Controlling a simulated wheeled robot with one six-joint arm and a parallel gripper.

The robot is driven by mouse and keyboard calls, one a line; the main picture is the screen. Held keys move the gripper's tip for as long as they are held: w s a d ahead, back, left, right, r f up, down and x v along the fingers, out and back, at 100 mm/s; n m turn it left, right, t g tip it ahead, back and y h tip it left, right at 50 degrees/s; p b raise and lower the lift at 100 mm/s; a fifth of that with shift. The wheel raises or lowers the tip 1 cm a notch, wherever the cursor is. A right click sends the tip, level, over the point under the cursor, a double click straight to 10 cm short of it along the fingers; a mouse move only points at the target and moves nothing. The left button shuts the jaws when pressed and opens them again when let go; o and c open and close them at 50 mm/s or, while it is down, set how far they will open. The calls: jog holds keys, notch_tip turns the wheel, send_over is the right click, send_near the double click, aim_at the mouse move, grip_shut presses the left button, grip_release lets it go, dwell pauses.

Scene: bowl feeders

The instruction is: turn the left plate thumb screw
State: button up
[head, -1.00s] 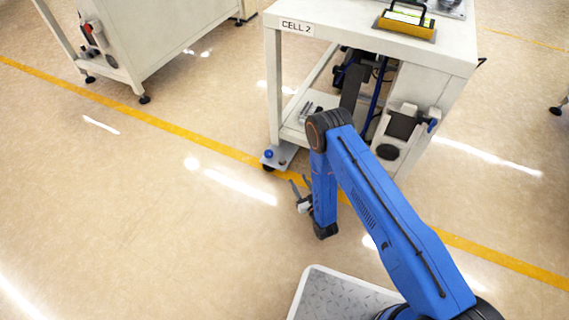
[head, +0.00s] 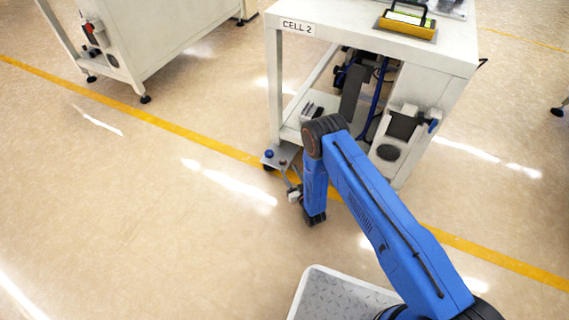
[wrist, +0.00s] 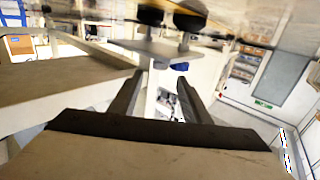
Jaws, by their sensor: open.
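A small blue knob (head: 268,154), which looks like the thumb screw, stands on a grey plate (head: 279,163) at the foot of the CELL 2 table's left leg. In the wrist view the plate (wrist: 160,50) appears upside down beyond the fingertips, with the blue knob (wrist: 180,66) hanging under its right part. My gripper (head: 291,174) is low, just right of and in front of the plate in the head view. In the wrist view the gripper (wrist: 160,80) is open and empty. The knob lies beyond the fingers, nearer the right one. The knob's shaft is not clear.
The CELL 2 table (head: 362,42) stands over the plate, with several parts on its lower shelf. A yellow-framed tray (head: 406,28) is on top. A white cabinet (head: 165,40) stands at the upper left. Floor left of the plate is clear.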

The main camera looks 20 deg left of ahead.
aim_at(284, 162)
jog(key=x, duration=0.7)
jog(key=c, duration=1)
